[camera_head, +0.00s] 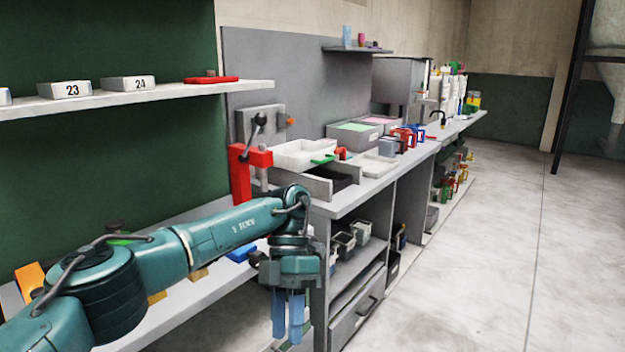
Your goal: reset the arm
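My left arm (220,235) comes in from the left and reaches across in front of the lower bench. My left gripper (287,312) hangs from its end and points down, in front of the end of the grey workbench. Its two blue fingers are apart with a narrow gap between them, and I see nothing held there. My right arm and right gripper are not in the picture.
A red lever press (240,175) stands behind my arm, beside a white tray (303,154) on the workbench. A shelf (170,92) with numbered blocks hangs at upper left. A lower bench (190,292) runs under my arm. Open floor (470,270) lies to the right.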

